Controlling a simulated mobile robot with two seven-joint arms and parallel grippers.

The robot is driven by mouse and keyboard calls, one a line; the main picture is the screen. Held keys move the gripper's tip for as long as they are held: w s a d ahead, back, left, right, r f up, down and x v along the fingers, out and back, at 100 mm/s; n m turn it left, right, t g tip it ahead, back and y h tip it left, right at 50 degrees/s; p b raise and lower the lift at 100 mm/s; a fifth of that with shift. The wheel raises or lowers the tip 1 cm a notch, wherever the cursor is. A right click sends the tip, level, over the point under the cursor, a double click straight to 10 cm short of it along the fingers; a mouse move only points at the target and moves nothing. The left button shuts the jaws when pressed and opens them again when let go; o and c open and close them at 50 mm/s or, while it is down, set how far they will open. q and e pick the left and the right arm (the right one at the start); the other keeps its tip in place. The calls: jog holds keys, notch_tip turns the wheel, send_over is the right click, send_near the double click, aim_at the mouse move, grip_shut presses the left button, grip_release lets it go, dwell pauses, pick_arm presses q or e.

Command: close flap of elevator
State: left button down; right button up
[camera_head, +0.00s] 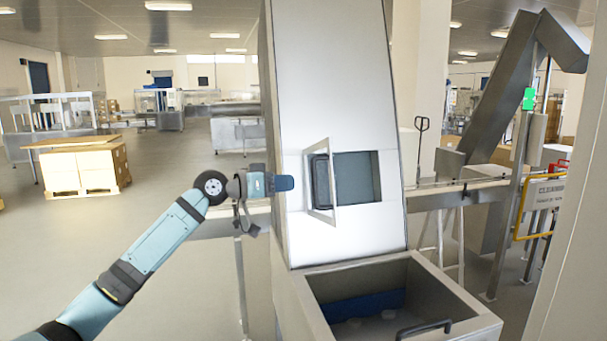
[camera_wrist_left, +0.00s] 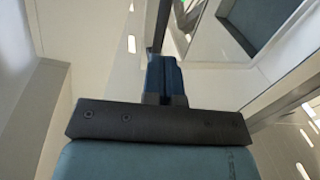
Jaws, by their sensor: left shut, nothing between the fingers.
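The elevator (camera_head: 330,80) is a tall pale metal housing with a square opening (camera_head: 358,178) in its front. Its flap (camera_head: 334,190), a thin metal frame around a dark pane, stands open, swung outward at the left side of the opening. My left gripper (camera_head: 284,183) is shut and empty, to the left of the flap at about mid-height, apparently apart from it. In the left wrist view the shut blue fingers (camera_wrist_left: 166,78) point ahead, with a framed dark panel at the upper right. My right gripper is out of view.
An open metal bin (camera_head: 440,270) with a dark handle sits below the opening. A conveyor (camera_head: 465,188) runs off to the right. A pale post borders the right edge. A pallet of boxes (camera_head: 85,168) stands far left, with free floor between.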

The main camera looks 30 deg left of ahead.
pick_arm(q)
jog(key=shift+p+x, duration=0.75)
jog(key=shift+x, duration=1.55)
jog(key=shift+d, duration=0.1)
